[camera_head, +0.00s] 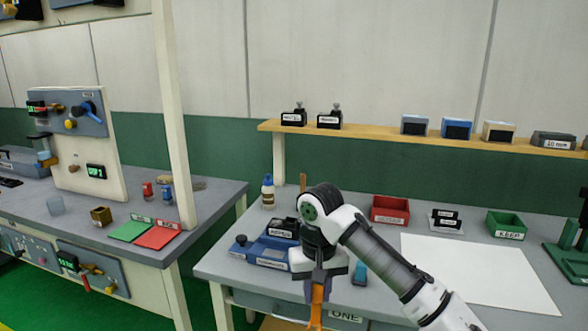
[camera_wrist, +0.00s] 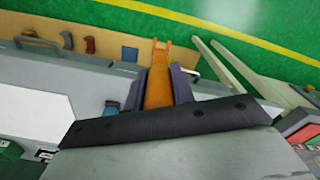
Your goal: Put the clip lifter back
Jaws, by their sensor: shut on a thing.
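My gripper (camera_head: 319,282) is shut on an orange tool with a forked tip, which looks like the clip lifter (camera_head: 317,309). It points downward near the front edge of the workbench. In the wrist view the clip lifter (camera_wrist: 158,88) stands out between the two dark fingers, its fork over a tan surface (camera_wrist: 128,54). A red piece (camera_wrist: 90,45) and a blue piece (camera_wrist: 66,39) lie on that surface, left of the fork. The fork looks clear of them, but its height above the surface cannot be told.
A drawer front labelled ONE (camera_head: 346,316) is below the bench top. A blue labelled holder (camera_head: 268,252), a white bottle (camera_head: 268,191), a red bin (camera_head: 390,210) and a green bin (camera_head: 507,225) stand on the bench. A white sheet (camera_head: 478,272) covers its right part.

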